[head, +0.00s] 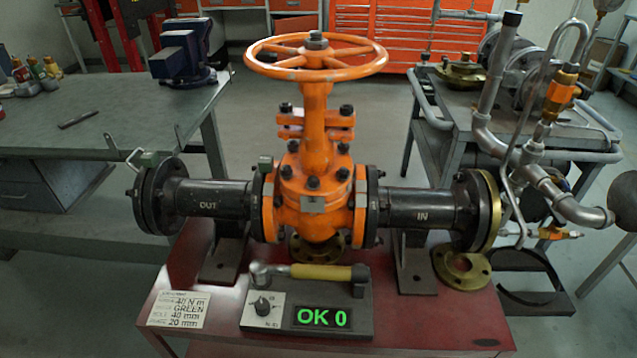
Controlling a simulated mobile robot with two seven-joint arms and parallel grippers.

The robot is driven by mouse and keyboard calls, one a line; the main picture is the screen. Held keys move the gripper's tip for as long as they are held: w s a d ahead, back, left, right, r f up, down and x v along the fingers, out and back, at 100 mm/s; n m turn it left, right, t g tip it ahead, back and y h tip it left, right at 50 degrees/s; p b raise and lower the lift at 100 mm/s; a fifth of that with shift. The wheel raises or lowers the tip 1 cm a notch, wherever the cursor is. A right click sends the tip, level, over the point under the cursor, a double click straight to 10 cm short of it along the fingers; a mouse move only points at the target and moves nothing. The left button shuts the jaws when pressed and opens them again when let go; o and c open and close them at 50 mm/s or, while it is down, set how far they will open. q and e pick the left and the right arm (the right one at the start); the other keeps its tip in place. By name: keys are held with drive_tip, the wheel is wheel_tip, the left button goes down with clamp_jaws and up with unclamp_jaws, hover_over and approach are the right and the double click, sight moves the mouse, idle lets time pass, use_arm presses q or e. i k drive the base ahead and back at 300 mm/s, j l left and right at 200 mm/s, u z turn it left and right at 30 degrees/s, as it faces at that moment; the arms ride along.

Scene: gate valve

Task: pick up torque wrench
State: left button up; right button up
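The torque wrench (318,271) lies across the back of a dark grey box (363,322) at the front of the red table. It has a yellow grip on the right and a grey metal head on the left. Its right end sits at a dark upright holder on the box. The box has a dial on a light panel (262,309) and a green display reading "OK 0" (322,317). Neither of my grippers is in view, and nothing is touching the wrench.
An orange gate valve (314,178) with a handwheel (316,57) stands behind the wrench, between black pipes marked OUT and IN. A printed card (179,309) lies left of the box. A brass flange (462,266) lies at right. The red tabletop (440,322) right of the box is mostly clear.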

sight(260, 269)
drive_tip(key=i+l, duration=0.1)
drive_tip(key=l, duration=0.85)
drive_tip(key=i+l+u, duration=0.1)
drive_tip(key=l, duration=0.4)
